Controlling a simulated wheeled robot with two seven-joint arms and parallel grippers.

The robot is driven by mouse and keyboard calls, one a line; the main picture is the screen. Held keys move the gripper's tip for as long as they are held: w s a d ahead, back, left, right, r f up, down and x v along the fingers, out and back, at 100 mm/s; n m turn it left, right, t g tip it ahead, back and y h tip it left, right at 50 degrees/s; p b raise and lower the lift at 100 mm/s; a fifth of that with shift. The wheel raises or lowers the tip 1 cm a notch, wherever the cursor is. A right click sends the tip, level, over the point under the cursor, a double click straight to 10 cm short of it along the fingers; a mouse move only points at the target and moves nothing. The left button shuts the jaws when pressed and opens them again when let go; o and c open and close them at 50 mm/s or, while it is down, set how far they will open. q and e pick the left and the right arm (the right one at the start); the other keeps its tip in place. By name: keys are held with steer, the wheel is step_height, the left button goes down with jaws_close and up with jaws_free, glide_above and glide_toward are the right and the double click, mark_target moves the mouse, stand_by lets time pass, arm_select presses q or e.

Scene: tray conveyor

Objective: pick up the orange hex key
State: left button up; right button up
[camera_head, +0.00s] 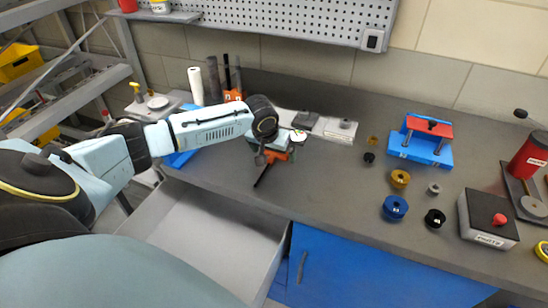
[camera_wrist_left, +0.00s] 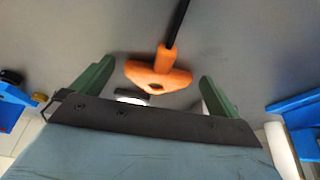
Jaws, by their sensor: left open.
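The orange hex key lies on the grey workbench. In the head view its orange handle (camera_head: 279,156) shows partly under my left gripper (camera_head: 280,147), and its black shaft points toward the bench's front edge. In the left wrist view the T-shaped orange handle (camera_wrist_left: 157,76) is between the two green fingers of my left gripper (camera_wrist_left: 152,82), with a gap on each side. The black shaft runs up and away from the fingers. My left gripper is open and empty. My right gripper does not show.
An open grey drawer (camera_head: 205,235) juts out below the bench's front edge. A blue fixture with a red bar (camera_head: 425,127), several small knobs and a grey box with a red button (camera_head: 487,219) stand to the right. A pegboard (camera_head: 290,18) is behind. The middle bench is clear.

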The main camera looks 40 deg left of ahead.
arm_select(q)
steer(key=c, duration=0.9)
